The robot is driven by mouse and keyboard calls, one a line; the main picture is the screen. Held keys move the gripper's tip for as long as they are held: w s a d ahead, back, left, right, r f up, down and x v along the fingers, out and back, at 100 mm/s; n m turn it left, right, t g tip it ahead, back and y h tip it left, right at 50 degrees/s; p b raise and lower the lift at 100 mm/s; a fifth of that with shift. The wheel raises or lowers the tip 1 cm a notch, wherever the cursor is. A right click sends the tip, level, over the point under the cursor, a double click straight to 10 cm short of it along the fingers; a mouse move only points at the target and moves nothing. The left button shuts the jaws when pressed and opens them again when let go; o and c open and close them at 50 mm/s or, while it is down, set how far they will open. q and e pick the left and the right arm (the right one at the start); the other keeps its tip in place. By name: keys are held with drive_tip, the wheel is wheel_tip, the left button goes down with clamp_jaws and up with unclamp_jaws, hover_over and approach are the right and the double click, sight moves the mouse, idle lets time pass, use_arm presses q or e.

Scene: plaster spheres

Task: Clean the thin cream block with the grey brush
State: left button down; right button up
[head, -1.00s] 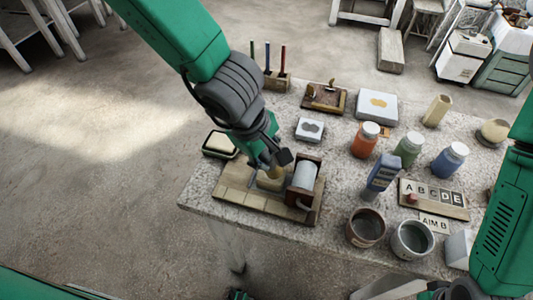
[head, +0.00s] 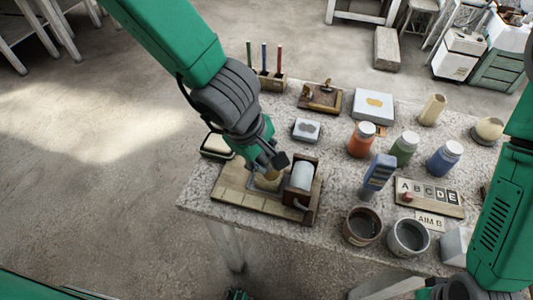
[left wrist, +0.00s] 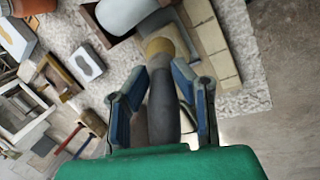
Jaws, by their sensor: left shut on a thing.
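My left gripper (head: 272,162) is over the wooden board (head: 232,196) at the table's near left. In the left wrist view its two fingers (left wrist: 163,108) are closed on the dark grey handle of the grey brush (left wrist: 163,118). A tan band (left wrist: 160,45) shows beyond the handle, pointing toward the board.
A white roller (head: 302,177) in a brown wooden holder stands just right of the cream block. A dark dish (head: 217,147) with a pale block sits behind the board. Jars, two pots (head: 362,226) and a letter board (head: 430,197) fill the table's right side.

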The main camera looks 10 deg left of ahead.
use_arm(q)
drive_tip(key=shift+s+a+b, duration=0.15)
drive_tip(key=shift+s+b, duration=0.45)
drive_tip(key=shift+s, duration=0.55)
drive_tip(key=w+p, duration=0.2)
drive_tip(key=p, duration=0.1)
drive_tip(key=shift+w+r, duration=0.1)
drive_tip(key=shift+w, duration=0.2)
drive_tip(key=shift+w+d+p, duration=0.2)
drive_tip(key=shift+w+p, duration=0.15)
drive_tip(key=shift+p, duration=0.25)
drive_tip(key=shift+w+p, duration=0.7)
drive_tip(key=shift+w, duration=0.1)
drive_tip(key=shift+s, duration=0.15)
